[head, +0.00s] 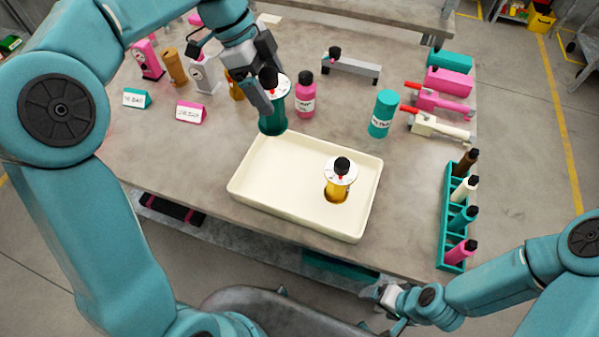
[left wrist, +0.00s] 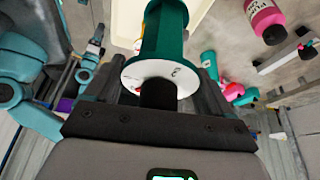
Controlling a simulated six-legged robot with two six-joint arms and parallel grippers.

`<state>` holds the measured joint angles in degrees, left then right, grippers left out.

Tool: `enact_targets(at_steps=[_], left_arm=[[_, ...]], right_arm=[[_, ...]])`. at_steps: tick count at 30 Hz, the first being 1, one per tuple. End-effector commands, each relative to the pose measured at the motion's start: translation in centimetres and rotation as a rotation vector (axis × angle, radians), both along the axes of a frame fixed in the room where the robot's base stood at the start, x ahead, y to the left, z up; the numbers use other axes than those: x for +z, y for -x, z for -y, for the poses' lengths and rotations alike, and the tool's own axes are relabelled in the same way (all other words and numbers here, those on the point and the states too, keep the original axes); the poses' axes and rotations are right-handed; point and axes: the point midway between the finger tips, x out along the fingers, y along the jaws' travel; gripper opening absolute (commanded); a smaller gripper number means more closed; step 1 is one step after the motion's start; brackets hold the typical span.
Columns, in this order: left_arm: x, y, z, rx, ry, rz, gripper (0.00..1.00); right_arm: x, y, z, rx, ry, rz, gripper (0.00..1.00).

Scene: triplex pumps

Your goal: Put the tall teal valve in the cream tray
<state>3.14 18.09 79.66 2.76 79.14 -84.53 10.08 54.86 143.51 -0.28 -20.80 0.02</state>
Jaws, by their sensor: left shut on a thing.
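The tall teal valve (head: 272,118) has a white dial disc and a black knob on top. My left gripper (head: 265,85) is shut on it and holds it upright near the back left edge of the cream tray (head: 262,208). In the left wrist view the teal valve (left wrist: 168,35) fills the space between the fingers (left wrist: 158,95). The cream tray holds a yellow valve (head: 339,187) with a white dial and black knob in its right part. The tray's left part is bare. My right gripper (head: 392,298) is low at the table's front edge; its fingers are too small to read.
A pink bottle (head: 305,96) and a teal cylinder (head: 382,115) stand behind the tray. Several valves, including a white one (head: 203,75), stand at the back left near label cards (head: 190,113). A teal rack (head: 447,222) with bottles is at the right.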

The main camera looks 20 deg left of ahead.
Motion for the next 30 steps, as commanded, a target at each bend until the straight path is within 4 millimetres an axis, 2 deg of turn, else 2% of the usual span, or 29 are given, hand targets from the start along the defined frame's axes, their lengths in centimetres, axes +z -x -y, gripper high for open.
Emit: enact_targets(at_steps=[9,15,20,27,30], left_arm=[[-8.9,0.2,0.1,-0.001,0.000,-0.008,0.13],[-13.5,0.1,0.1,0.000,-0.001,-0.006,0.13],[-15.0,0.0,0.1,0.001,-0.002,-0.002,0.13],[-18.5,0.1,0.1,0.001,-0.001,-0.004,0.13],[-19.2,0.0,0.1,0.000,-0.002,-0.001,0.13]], right_arm=[[-0.3,0.0,0.0,0.000,0.000,0.000,0.83],[-0.1,0.0,0.0,0.000,0.000,0.000,0.83],[0.0,0.0,0.0,0.000,0.000,0.000,0.83],[0.2,0.0,0.0,0.000,0.000,0.000,0.83],[0.2,0.0,0.0,0.000,0.000,0.000,0.83]])
